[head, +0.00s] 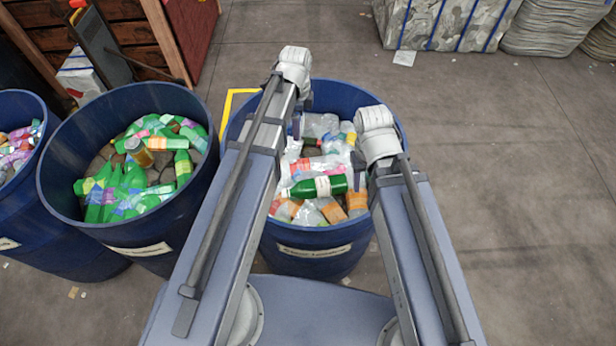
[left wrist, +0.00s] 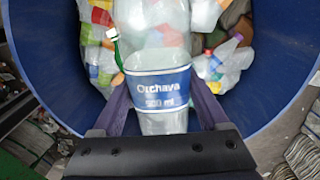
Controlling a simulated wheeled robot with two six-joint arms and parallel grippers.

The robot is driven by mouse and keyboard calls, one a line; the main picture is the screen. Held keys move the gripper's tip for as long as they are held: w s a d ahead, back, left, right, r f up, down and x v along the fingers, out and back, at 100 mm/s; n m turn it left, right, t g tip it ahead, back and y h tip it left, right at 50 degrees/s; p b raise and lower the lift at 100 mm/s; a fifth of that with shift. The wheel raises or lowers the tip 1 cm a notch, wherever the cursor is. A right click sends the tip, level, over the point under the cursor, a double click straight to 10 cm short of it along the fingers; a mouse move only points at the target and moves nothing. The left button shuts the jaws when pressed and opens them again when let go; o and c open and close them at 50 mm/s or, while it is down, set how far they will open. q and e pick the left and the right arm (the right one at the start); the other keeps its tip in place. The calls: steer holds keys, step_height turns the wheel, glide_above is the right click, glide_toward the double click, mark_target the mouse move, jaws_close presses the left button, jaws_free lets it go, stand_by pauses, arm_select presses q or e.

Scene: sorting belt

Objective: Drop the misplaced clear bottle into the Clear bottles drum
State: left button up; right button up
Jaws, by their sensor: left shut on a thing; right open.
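My left gripper (left wrist: 162,100) is shut on a clear bottle (left wrist: 162,55) with a blue Orchava label. The left wrist view shows the bottle between the fingers, above the inside of a blue drum (left wrist: 285,128) of clear bottles. In the head view this drum (head: 315,241) stands in front of me; its label is too small to read. My left gripper (head: 302,122) is over the drum's far half, partly hidden by its arm. My right gripper (head: 358,168) is over the drum's right side, open, its fingers mostly hidden.
A green bottle (head: 318,188) lies among the clear ones. A second drum (head: 60,190) on the left holds green bottles and an amber jar (head: 138,152). A third drum (head: 40,235) is at the far left. Bales (head: 450,25) stand behind; the floor at right is clear.

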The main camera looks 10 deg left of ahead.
mark_target(308, 114)
arm_select(q)
steer(key=r, duration=0.1)
steer(key=w+d+r+p, duration=0.2)
steer(key=shift+d+r, duration=0.2)
steer(key=shift+r, duration=0.1)
steer(key=shift+d+m, duration=0.15)
steer(key=shift+m, duration=0.15)
steer(key=shift+f+b, duration=0.5)
steer(key=shift+f, duration=0.1)
step_height(308, 114, down, 5)
steer(key=b, duration=0.5)
steer(key=shift+f, duration=0.1)
arm_select(e)
step_height(308, 114, down, 3)
steer(key=shift+r, duration=0.1)
arm_select(q)
steer(key=o, duration=1.2)
arm_select(e)
steer(key=shift+r, duration=0.1)
